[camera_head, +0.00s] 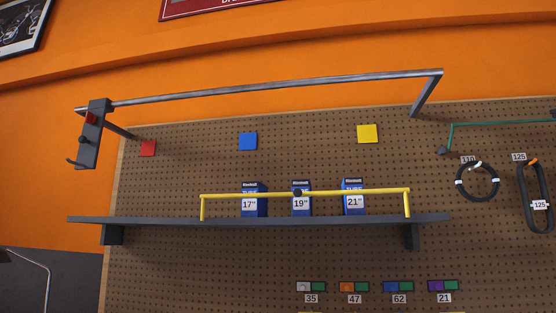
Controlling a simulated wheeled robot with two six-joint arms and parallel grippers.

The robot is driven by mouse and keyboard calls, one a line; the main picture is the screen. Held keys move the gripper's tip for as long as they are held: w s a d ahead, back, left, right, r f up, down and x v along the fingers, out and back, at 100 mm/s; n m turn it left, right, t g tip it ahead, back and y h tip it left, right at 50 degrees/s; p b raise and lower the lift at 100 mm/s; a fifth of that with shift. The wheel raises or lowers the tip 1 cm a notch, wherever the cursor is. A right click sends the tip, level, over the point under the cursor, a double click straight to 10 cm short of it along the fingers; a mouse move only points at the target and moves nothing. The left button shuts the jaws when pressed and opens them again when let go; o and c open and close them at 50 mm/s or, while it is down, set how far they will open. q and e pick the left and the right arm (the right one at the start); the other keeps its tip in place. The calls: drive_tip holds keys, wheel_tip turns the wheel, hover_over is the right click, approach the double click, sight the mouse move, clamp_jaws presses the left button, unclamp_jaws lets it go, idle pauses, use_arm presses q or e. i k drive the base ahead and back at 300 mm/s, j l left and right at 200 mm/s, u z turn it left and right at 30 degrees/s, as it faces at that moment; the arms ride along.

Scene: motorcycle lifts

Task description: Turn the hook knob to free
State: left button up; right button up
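The hook unit (88,145) hangs at the left end of a grey metal rail (270,87) in the head view. It is a dark grey plate, slightly tilted, with a small hook (72,161) at its lower left. A black round knob (82,140) sits on its face, and a red patch (91,117) shows above the knob. The knob's exact setting is too small to read. Neither of my grippers is in view.
Below the rail is a dark shelf (300,220) with a yellow bar (350,192) before several blue boxes (254,204). Red, blue and yellow squares (367,133) are on the pegboard (200,270). Belts (522,197) hang at right. Space around the hook unit looks clear.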

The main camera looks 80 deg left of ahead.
sight(89, 118)
drive_tip(key=u, duration=3.95)
drive_tip(key=i+l+u, duration=0.1)
drive_tip(key=i, duration=0.35)
drive_tip(key=i+l+u, duration=0.1)
drive_tip(key=i, duration=0.35)
drive_tip(key=l, duration=0.1)
